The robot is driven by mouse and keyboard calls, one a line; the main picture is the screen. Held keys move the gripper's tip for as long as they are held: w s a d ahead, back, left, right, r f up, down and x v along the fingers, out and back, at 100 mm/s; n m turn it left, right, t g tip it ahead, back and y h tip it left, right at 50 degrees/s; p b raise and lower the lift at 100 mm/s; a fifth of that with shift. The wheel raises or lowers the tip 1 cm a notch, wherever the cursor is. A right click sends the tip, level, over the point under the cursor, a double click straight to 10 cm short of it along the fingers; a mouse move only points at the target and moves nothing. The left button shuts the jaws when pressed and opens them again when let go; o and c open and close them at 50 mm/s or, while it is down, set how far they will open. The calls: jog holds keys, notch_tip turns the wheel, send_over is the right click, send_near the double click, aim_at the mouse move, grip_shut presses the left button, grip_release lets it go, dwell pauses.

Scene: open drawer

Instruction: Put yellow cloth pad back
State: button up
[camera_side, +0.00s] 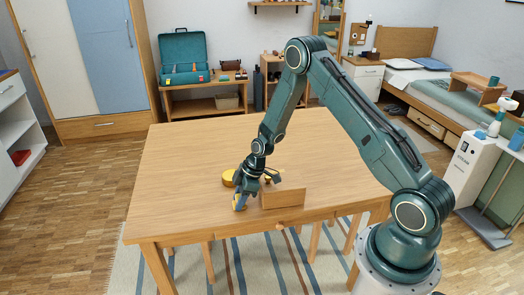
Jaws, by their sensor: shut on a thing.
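My gripper (240,203) points down over the front middle of the wooden table. It is shut on a small yellow thing, which I take for the yellow cloth pad (237,206); the fingers hide part of it, with some blue-grey beside it. A second, rounded yellow thing (228,177) lies on the table just behind and left of the gripper. Something dark and small shows behind the box, too small to make out.
The table (190,150) is bare to the left and at the back. A green open case (184,60) stands on a shelf at the back, well away from the arm.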

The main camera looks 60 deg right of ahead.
jog(key=shift+f, duration=0.15)
jog(key=o, duration=0.9)
jog(key=shift+v, duration=6.15)
